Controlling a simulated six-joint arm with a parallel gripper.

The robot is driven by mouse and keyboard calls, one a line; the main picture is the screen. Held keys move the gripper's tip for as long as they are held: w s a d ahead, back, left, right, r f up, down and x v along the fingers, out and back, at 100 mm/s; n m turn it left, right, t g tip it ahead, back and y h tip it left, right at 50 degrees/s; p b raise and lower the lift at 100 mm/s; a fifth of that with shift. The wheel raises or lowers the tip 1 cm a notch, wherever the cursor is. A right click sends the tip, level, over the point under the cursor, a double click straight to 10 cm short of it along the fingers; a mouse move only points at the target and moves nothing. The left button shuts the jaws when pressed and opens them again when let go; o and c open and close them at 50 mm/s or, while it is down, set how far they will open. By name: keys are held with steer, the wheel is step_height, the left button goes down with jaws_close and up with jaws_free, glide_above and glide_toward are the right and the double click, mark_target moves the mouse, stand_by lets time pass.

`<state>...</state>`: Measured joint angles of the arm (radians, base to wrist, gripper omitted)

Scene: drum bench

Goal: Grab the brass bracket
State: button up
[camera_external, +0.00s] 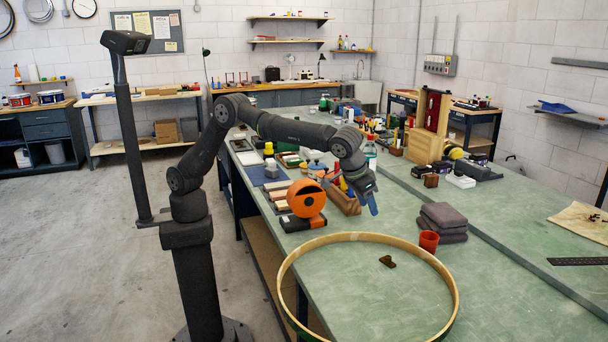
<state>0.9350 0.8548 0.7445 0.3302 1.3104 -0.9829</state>
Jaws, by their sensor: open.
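The brass bracket (387,261) is a small, dark brass piece lying on the green bench top, inside the large round wooden hoop (452,284). It is in the lower right middle of the external view. My gripper (372,204) hangs over the bench, up and to the left of the bracket and beyond the hoop's far rim. It points downward with blue-tipped fingers and is open. It is apart from the bracket. No object shows between its fingers, though they are small in this view.
An orange-red cup (429,241) and folded grey cloths (444,222) stand just outside the hoop's far right rim. An orange round tape dispenser (307,198) and a wooden tool box (343,199) sit near my gripper. The bench right of the hoop (530,310) is mostly clear.

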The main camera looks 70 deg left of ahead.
steer(key=m+g+h, duration=0.2)
steer(key=m+h, duration=0.2)
steer(key=m, duration=0.7)
glide_toward(388, 256)
steer(key=shift+x, duration=4.4)
steer(key=c, duration=1)
jaws_close()
steer(key=shift+r, duration=0.15)
